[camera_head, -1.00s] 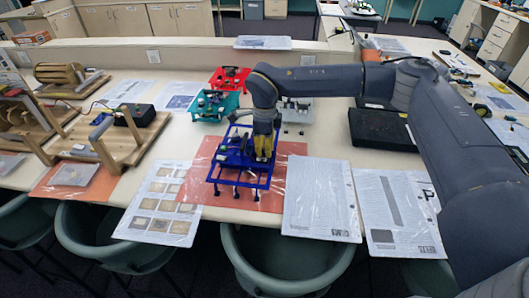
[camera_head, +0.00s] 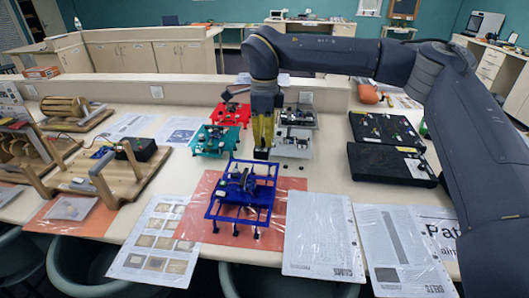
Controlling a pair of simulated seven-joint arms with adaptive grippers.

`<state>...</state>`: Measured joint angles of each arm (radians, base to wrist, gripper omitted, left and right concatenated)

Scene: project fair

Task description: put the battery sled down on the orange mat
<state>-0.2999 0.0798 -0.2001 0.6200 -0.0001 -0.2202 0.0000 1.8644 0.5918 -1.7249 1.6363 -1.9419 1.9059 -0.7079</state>
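The battery sled, taken to be the blue frame (camera_head: 240,209) with small dark parts on top, stands upright on its legs on the orange mat (camera_head: 206,228). My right gripper (camera_head: 261,152), with yellow fingers and dark tips, points down just behind the blue frame's back edge in the picture. It appears apart from the frame, with nothing clearly held. Its fingers overlap from this angle, so their opening does not show clearly. My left gripper is not in view.
A teal frame (camera_head: 212,139), a red frame (camera_head: 231,113) and grey frames (camera_head: 293,143) stand behind the mat. Black cases (camera_head: 392,163) lie right. Printed sheets (camera_head: 321,238) flank the mat. A wooden rig (camera_head: 120,172) stands left.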

